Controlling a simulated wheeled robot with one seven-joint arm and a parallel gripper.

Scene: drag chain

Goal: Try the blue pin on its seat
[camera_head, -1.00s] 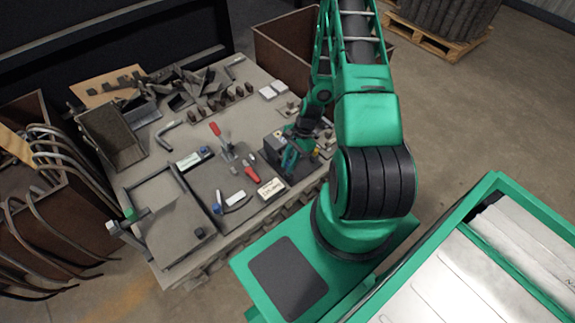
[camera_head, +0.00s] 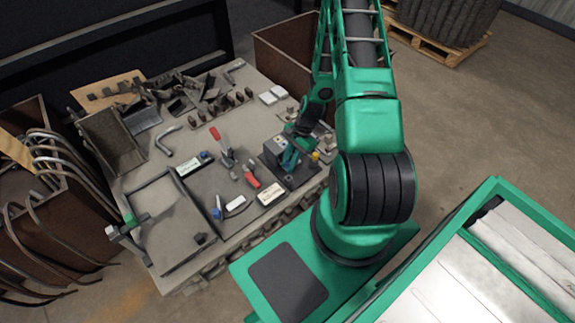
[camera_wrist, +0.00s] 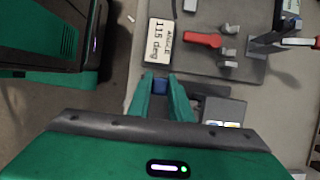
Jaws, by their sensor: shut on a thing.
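My gripper (camera_wrist: 160,93) is shut on a small blue piece, which looks like the blue pin (camera_wrist: 160,85), held between the green fingertips in the wrist view. Only its blue end shows; the rest is hidden. In the head view my gripper (camera_head: 289,160) is low over the near right part of the table, beside a dark grey block (camera_head: 274,147). The white card reading "115 deg" (camera_wrist: 164,41) lies just beyond the fingertips in the wrist view. I cannot make out the pin's seat, nor whether the pin touches anything.
A red-handled clamp (camera_head: 251,180) lies near the card, and another red handle (camera_head: 215,132) stands farther back. A grey frame (camera_head: 172,215) is at the table's left. Bent tubes and metal scraps crowd the back. Brown bins (camera_head: 280,55) flank the table.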

